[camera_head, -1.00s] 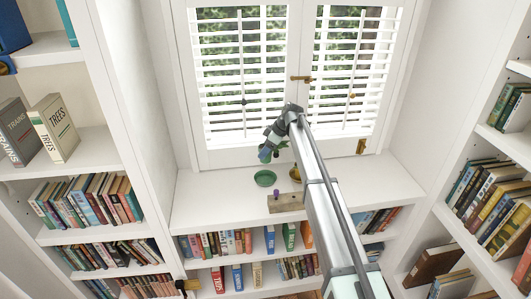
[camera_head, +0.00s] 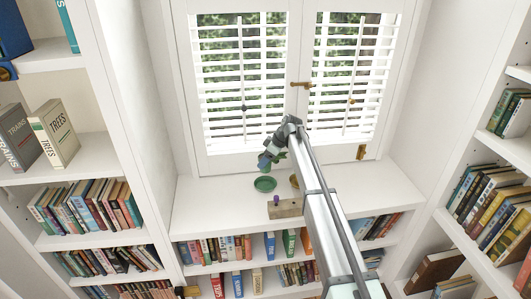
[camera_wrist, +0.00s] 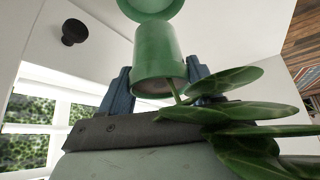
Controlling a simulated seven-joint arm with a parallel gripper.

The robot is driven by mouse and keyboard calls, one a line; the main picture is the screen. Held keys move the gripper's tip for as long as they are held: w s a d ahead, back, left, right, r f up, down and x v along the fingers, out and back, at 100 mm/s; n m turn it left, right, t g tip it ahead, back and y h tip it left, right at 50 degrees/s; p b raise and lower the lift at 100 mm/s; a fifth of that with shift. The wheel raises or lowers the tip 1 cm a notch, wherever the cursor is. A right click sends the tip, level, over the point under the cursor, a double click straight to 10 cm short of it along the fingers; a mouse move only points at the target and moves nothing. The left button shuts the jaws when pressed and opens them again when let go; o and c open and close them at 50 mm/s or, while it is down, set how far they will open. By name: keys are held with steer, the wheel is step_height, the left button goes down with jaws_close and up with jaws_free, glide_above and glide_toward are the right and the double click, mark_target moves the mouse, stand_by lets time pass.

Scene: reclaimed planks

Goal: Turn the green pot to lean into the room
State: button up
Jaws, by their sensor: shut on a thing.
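The green pot (camera_wrist: 160,62) is between the two blue fingers of my gripper (camera_wrist: 155,88) in the wrist view, and the gripper is shut on it. Broad green leaves (camera_wrist: 250,112) spread from the pot to the lower right. The pot's base end points toward a round green saucer (camera_wrist: 150,6); whether they touch is unclear. In the head view my gripper (camera_head: 265,162) is just behind the green saucer (camera_head: 265,184) on the white window ledge. Leaves (camera_head: 280,155) show beside the fingers; the pot itself is mostly hidden there.
A wooden block (camera_head: 287,208) with a purple item on it lies near the ledge's front edge. A brass-coloured object (camera_head: 294,181) stands close to my arm. Shuttered windows (camera_head: 240,90) rise behind. The ledge (camera_head: 210,205) is bare at left and right.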

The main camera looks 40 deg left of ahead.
mark_target(265, 169)
steer(key=shift+m+t, duration=0.3)
steer(key=shift+m, duration=0.3)
step_height(265, 169, down, 6)
steer(key=shift+r, duration=0.2)
steer(key=shift+f, duration=1.4)
steer(key=o, duration=1.5)
steer(key=shift+c, duration=0.2)
steer(key=shift+d, duration=0.1)
steer(key=v, duration=1.3)
steer(key=shift+d+r, duration=0.25)
